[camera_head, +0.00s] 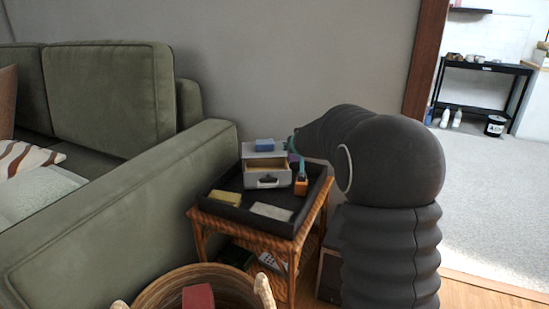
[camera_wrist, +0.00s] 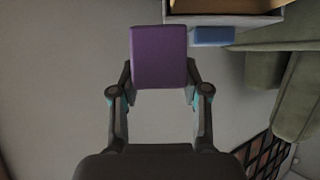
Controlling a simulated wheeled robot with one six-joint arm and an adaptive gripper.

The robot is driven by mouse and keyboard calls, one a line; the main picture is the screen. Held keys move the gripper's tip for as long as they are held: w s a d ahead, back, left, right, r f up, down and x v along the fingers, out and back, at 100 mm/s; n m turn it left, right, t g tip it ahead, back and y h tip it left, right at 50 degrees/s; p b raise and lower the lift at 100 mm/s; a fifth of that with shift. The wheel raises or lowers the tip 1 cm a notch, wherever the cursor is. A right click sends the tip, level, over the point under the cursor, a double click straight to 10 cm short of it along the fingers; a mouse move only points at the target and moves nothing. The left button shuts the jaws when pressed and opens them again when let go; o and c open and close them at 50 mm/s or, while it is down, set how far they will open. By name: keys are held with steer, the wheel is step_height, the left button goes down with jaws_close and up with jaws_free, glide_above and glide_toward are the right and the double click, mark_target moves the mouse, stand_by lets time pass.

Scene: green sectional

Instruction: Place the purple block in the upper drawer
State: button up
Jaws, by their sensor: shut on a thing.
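The purple block (camera_wrist: 159,56) is held between the two fingers of my gripper (camera_wrist: 160,84) in the wrist view. In the head view the purple block (camera_head: 293,158) shows only as a small patch, partly hidden by my gripper and arm. A small grey-white drawer unit (camera_head: 252,181) stands on the side table, and its upper drawer (camera_head: 267,182) is pulled out, with a tan inside that looks empty. The block is just right of the unit in the head view, seemingly above tray level. The unit's edge (camera_wrist: 225,18) also shows in the wrist view.
A blue block (camera_head: 264,145) lies on top of the unit. The black tray (camera_head: 233,212) also carries a yellow block (camera_head: 225,197), a pale grey block (camera_head: 271,211) and an orange block (camera_head: 301,187). A green sofa (camera_head: 120,210) stands close at left, with a wall behind.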

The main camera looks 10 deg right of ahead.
steer(key=shift+w+a+f+p, duration=0.15)
steer(key=shift+a+p, duration=0.25)
steer(key=shift+p, duration=0.2)
steer(key=shift+w+a+f+p, duration=0.15)
steer(key=shift+a+p, duration=0.25)
steer(key=shift+p, duration=0.2)
steer(key=a+f+p, duration=0.1)
steer(key=w+a+f+p, duration=0.1)
steer(key=a+f+p, duration=0.1)
steer(key=a, duration=0.1)
steer(key=shift+w+a, duration=0.1)
steer(key=shift+w, duration=0.25)
steer(key=shift+f+b, duration=0.65)
steer(key=shift+f, duration=1.4)
steer(key=shift+f, duration=0.2)
steer(key=o, duration=0.8)
steer(key=shift+o, duration=0.2)
steer(key=shift+r, duration=0.1)
